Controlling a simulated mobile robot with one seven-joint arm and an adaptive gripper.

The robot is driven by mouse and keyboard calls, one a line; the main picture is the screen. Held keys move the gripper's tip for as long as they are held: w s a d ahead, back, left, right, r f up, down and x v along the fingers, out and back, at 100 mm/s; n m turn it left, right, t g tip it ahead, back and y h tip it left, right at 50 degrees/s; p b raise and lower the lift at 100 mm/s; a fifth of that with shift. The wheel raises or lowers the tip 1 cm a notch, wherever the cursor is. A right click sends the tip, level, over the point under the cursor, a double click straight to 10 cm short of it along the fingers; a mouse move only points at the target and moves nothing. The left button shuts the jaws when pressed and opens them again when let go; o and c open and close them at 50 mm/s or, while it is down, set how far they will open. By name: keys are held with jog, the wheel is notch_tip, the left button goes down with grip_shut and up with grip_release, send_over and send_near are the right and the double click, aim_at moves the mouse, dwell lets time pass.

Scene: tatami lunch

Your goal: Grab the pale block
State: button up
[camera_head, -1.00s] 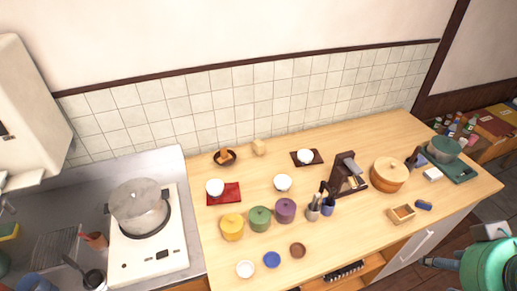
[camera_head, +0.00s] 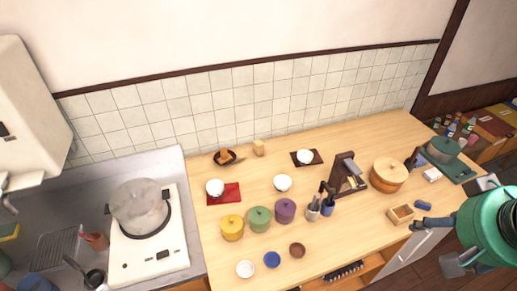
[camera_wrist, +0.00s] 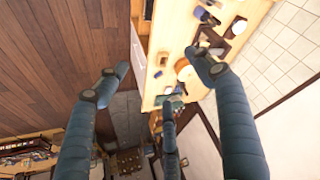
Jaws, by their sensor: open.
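A small pale wooden block (camera_head: 259,147) stands at the back of the wooden counter (camera_head: 345,250), near the tiled wall. A white block-like item (camera_head: 432,174) lies at the right end of the counter. I cannot pick out either block surely in the wrist view. My gripper (camera_head: 432,243) is at the right, by the counter's front edge, far from the pale block by the wall. Its dark fingers are spread open and empty in the wrist view (camera_wrist: 160,75).
Bowls, yellow, green and purple lidded pots (camera_head: 259,222), utensil cups (camera_head: 320,207), a dark stand (camera_head: 348,178) and a round wooden tub (camera_head: 388,176) crowd the counter. A small wooden box (camera_head: 400,214) lies near my gripper. A stove with a pot (camera_head: 138,205) is at left.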

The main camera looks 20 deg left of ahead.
jog(key=w+a+r+n+y+p, duration=0.1)
jog(key=w+a, duration=0.5)
jog(key=w, duration=0.4)
jog(key=w+a+r+n+g+p, duration=0.1)
jog(key=w+a+n, duration=0.1)
jog(key=w+a, duration=0.6)
jog(key=w+a+r+n+y+p, duration=0.1)
jog(key=w+a, duration=0.3)
jog(key=w, duration=0.8)
jog(key=n+g+y+p, duration=0.2)
jog(key=n+p, duration=0.1)
jog(key=n, duration=0.4)
send_over(261, 143)
jog(key=s+d, duration=0.2)
jog(key=d, duration=0.2)
notch_tip(261, 143, down, 34)
jog(key=shift+a+f, duration=0.2)
jog(key=shift+a, duration=0.05)
jog(key=shift+d+x, duration=0.1)
jog(key=shift+x, duration=2.05)
jog(key=shift+d+x, duration=0.15)
jog(key=shift+x, duration=2)
